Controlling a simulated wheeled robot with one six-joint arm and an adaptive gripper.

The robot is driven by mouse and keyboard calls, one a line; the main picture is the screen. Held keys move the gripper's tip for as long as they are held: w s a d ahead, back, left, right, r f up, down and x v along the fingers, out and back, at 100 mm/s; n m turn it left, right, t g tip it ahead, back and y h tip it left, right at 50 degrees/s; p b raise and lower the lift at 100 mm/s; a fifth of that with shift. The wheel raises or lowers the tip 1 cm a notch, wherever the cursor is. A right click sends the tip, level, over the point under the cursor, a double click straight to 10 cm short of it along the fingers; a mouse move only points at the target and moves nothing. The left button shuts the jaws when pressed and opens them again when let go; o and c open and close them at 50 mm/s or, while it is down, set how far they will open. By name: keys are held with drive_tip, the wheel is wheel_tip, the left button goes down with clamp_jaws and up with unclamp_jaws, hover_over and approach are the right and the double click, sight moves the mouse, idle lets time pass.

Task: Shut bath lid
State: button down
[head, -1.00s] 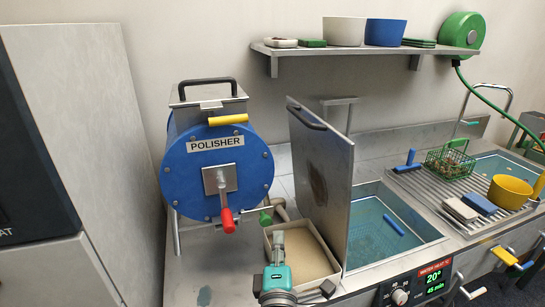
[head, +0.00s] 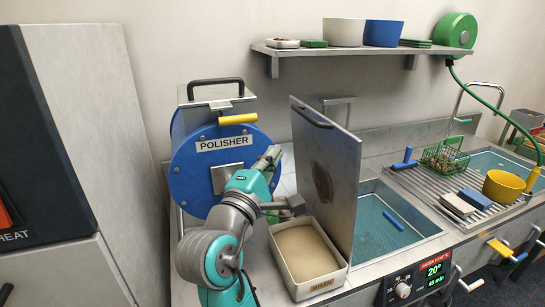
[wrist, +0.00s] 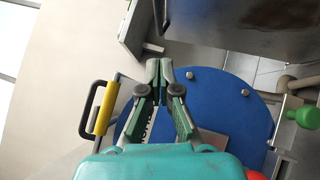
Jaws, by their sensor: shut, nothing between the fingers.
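The bath lid (head: 332,165) is a flat metal panel with a dark handle (head: 312,117) near its top edge. It stands upright, open, at the left side of the bath (head: 378,222), which holds water and a blue bar-like object. My gripper (head: 274,153) is in front of the polisher's right side, to the left of the lid and apart from it. In the wrist view the gripper's fingertips (wrist: 160,68) are together and empty. A large metal panel, apparently the lid (wrist: 245,25), fills the top right of that view.
The blue polisher (head: 200,180) with a yellow handle (head: 238,119) stands close behind my arm. A bran tray (head: 306,252) sits left of the lid's foot. A shelf (head: 350,53) hangs above. The drain rack (head: 440,190) lies right of the bath, holding a yellow bowl (head: 504,186).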

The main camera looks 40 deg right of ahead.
drive_tip(key=w+d+r, duration=0.2)
drive_tip(key=d, duration=0.7)
drive_tip(key=shift+w+d+r, duration=0.25)
drive_tip(key=shift+d+r, duration=0.05)
drive_tip(key=shift+r, duration=0.1)
